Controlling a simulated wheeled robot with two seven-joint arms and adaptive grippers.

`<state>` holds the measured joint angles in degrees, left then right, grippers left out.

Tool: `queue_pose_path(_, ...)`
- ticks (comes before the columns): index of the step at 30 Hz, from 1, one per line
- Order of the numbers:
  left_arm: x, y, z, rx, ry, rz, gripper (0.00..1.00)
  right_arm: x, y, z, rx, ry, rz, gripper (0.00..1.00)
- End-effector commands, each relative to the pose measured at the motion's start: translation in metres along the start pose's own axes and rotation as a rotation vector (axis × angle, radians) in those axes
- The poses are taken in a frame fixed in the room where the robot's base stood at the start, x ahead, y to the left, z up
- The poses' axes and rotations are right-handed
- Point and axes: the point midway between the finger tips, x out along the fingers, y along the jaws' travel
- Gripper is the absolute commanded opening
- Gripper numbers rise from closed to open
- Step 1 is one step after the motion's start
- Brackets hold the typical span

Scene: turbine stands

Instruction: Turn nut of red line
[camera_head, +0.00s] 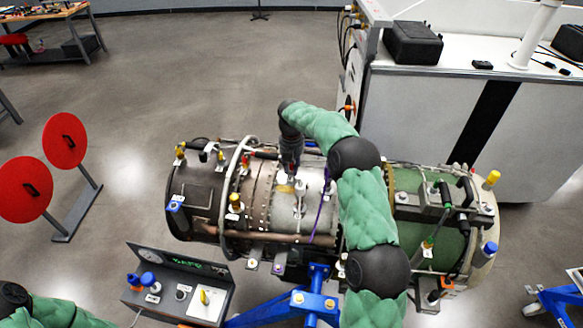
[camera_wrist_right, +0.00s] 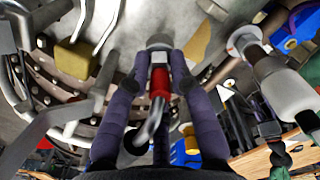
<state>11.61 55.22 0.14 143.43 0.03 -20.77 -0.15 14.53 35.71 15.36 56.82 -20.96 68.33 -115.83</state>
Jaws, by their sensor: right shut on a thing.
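The turbine (camera_head: 262,212) lies across its blue stand in the head view. My right gripper (camera_head: 290,168) reaches down onto its far upper side. In the right wrist view, my right gripper (camera_wrist_right: 158,58) has its dark fingers closed around the silver nut (camera_wrist_right: 159,43) of the red line. The red part of the line (camera_wrist_right: 159,84) lies between the fingers, with a curved metal tube running from it toward the camera. The nut is hidden behind the gripper in the head view. My left gripper is out of view; only part of the left arm shows at the lower left.
In the right wrist view, a yellow block (camera_wrist_right: 75,59) and metal tubes lie left of the fingers. A white-grey cylindrical fitting (camera_wrist_right: 283,88) lies right. In the head view, a control box (camera_head: 178,292) stands in front and a white cabinet (camera_head: 420,120) behind.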

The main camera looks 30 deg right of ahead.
Motion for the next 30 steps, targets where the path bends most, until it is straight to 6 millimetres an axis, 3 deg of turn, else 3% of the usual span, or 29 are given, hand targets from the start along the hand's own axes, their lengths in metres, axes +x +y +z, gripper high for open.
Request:
queue_pose_path(12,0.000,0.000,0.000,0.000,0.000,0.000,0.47,-0.001,0.001,-0.001,0.008,0.001,0.001,0.00)
queue_pose_path(13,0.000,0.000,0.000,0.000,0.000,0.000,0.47,-0.001,0.001,-0.001,0.008,0.001,0.001,0.25)
queue_pose_path(15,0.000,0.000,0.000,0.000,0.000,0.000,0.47,-0.001,0.001,-0.001,0.008,0.001,0.001,0.45)
queue_pose_path(16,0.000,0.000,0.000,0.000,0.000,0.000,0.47,-0.001,0.001,-0.001,0.008,0.001,0.001,0.47)
queue_pose_path(26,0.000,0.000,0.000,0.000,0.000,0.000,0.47,-0.002,0.000,0.000,0.008,0.000,0.001,0.47)
queue_pose_path(30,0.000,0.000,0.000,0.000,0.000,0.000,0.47,-0.013,0.001,0.000,0.008,-0.002,0.003,0.47)
